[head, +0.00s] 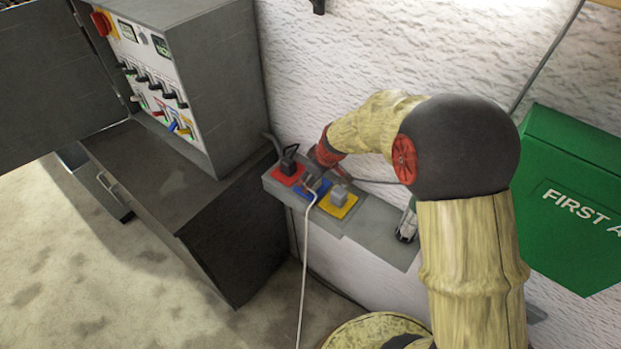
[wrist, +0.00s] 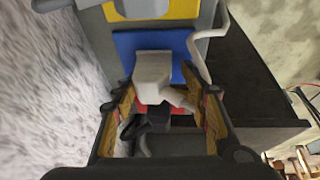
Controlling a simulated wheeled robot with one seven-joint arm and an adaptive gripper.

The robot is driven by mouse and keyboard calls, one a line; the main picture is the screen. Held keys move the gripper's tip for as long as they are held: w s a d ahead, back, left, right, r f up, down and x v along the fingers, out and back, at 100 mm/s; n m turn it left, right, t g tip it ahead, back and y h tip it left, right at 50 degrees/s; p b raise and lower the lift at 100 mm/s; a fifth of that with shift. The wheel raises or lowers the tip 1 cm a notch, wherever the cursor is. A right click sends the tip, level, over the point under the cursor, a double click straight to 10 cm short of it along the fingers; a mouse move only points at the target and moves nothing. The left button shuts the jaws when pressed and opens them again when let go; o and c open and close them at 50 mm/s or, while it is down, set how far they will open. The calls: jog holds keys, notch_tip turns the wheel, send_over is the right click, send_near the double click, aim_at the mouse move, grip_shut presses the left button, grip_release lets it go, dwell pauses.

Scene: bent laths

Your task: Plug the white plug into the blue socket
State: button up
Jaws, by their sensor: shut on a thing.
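The blue socket (head: 323,187) sits on a grey ledge between the red socket (head: 287,176) and the yellow socket (head: 346,207). In the wrist view the blue socket (wrist: 125,44) shows behind the white plug (wrist: 153,72). My gripper (wrist: 170,96) is shut on the white plug, which lies in front of the blue plate. Whether the plug is seated or held just off it, I cannot tell. The plug's white cable (head: 304,250) hangs down from the ledge. In the head view my gripper (head: 312,183) is small and partly hides the blue socket.
A black plug (head: 289,153) stands in the red socket, and a grey plug (head: 340,194) on the yellow one, both close to my gripper. A grey control cabinet (head: 215,80) stands to the left. A green first aid box (head: 570,200) hangs at the right.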

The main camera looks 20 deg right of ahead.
jog(key=shift+f, duration=0.2)
jog(key=o, duration=1.2)
jog(key=shift+o, duration=0.4)
jog(key=shift+r, duration=0.1)
jog(key=v, duration=1.1)
jog(key=shift+s+r, duration=0.2)
jog(key=shift+r, duration=0.15)
jog(key=shift+d, duration=0.1)
